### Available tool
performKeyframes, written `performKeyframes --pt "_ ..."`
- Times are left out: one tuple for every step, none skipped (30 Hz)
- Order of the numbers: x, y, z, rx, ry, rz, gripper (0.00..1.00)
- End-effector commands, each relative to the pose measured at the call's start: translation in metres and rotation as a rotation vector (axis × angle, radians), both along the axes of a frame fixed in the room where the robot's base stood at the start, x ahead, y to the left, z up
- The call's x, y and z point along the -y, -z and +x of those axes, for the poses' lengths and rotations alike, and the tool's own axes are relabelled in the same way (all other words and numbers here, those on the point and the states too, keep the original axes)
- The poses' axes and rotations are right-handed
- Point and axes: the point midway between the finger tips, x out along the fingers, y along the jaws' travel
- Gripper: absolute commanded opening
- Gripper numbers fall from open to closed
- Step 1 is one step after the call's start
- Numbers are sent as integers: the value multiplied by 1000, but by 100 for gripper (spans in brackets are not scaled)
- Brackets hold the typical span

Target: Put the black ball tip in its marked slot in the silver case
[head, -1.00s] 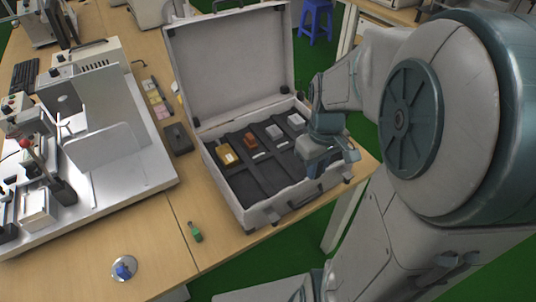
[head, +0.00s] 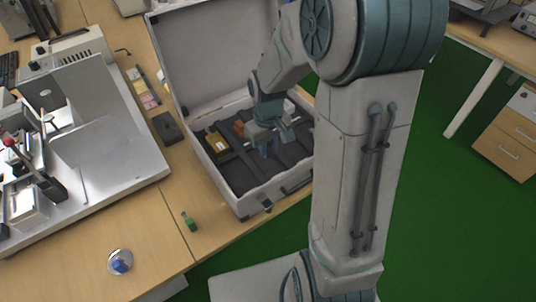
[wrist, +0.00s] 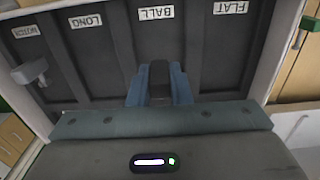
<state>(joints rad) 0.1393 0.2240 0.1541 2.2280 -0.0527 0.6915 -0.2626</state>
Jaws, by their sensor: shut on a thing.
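The open silver case (head: 224,178) stands on the table, with dark dividers inside. In the wrist view its slots carry labels reading LONG, BALL (wrist: 156,13) and FLAT, plus one at far left that is hard to read. My gripper (head: 266,148) is low over the case interior. In the wrist view its blue fingers (wrist: 158,88) are shut on the black ball tip (wrist: 158,80), in line with the BALL slot. The tip's lower end is hidden, so I cannot tell whether it touches the slot floor.
The raised lid (head: 215,60) stands behind. A green item (head: 190,222) and a round dish with a blue piece (head: 120,262) lie on the table in front.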

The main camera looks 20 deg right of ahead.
Motion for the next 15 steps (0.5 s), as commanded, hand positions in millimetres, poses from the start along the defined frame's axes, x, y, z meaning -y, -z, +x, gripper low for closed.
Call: performKeyframes --pt "0 7 -1 -4 -1 0 0" --pt "0 12 -1 -5 -1 0 0" --pt "0 18 -1 -6 0 0 0" --pt "0 23 -1 -6 0 0 0" --pt "0 27 -1 -5 0 0 0" --pt "0 31 -1 -5 1 0 0" --pt "0 33 -1 -3 1 0 0" --pt "0 35 -1 -2 1 0 0" --pt "0 37 -1 -2 1 0 0" --pt "0 37 -1 -2 1 0 0" --pt "0 37 -1 -1 0 0 0" --pt "0 37 -1 -1 0 0 0" --pt "0 37 -1 -1 0 0 0" --pt "0 37 0 -1 0 0 0" --pt "0 37 0 -1 0 0 0"
